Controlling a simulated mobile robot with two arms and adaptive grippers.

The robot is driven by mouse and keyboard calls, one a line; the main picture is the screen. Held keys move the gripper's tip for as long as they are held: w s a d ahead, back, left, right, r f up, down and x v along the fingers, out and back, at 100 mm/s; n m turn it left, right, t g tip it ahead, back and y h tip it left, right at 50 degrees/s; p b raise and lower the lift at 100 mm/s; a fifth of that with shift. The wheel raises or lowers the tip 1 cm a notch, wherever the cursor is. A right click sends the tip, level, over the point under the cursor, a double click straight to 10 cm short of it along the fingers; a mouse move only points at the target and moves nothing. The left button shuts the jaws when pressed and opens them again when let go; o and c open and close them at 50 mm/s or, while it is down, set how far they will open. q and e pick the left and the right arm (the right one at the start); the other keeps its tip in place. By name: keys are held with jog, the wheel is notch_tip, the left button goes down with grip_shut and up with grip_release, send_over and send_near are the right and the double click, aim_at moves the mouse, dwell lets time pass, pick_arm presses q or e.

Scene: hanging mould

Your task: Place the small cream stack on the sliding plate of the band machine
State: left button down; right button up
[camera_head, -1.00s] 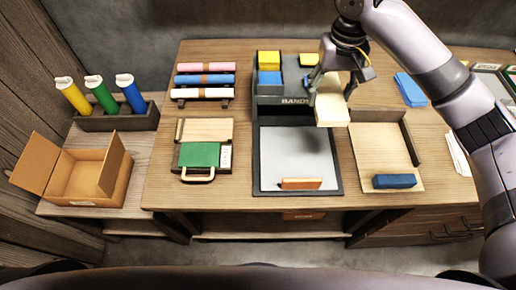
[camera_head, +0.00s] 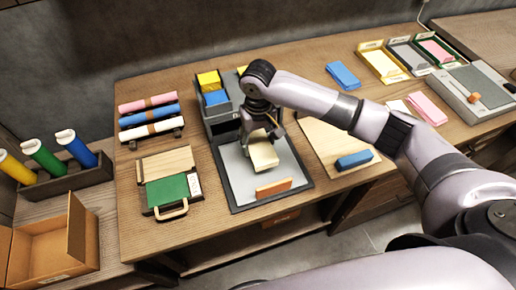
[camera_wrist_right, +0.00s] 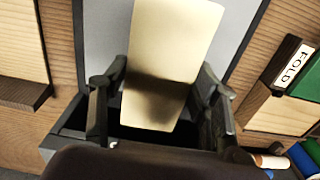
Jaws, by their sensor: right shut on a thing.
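The small cream stack (camera_head: 264,157) is between the fingers of my right gripper (camera_head: 260,137), over the sliding plate. The sliding plate (camera_head: 233,183) is a grey sheet in a dark frame, in front of the band machine (camera_head: 219,120). I cannot tell whether the stack touches the plate. In the right wrist view the stack (camera_wrist_right: 172,45) lies lengthwise between the two dark fingers (camera_wrist_right: 162,95), with the grey plate (camera_wrist_right: 107,35) on both sides of it. My arm hides part of the machine. My left gripper is not in view.
An orange-brown block (camera_head: 273,188) lies near the plate's front edge. To the right are a wooden tray (camera_head: 322,140) and a blue block (camera_head: 354,160). To the left is a green fold board (camera_head: 167,190). Yellow and blue stacks (camera_head: 211,88) sit in the machine's back.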

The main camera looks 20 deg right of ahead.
aim_at(258, 151)
jog(key=shift+f, duration=2.3)
jog(key=shift+f, duration=0.1)
jog(key=o, duration=1.2)
notch_tip(258, 151, up, 12)
jog(key=shift+r+b, duration=0.1)
jog(key=shift+b, duration=0.2)
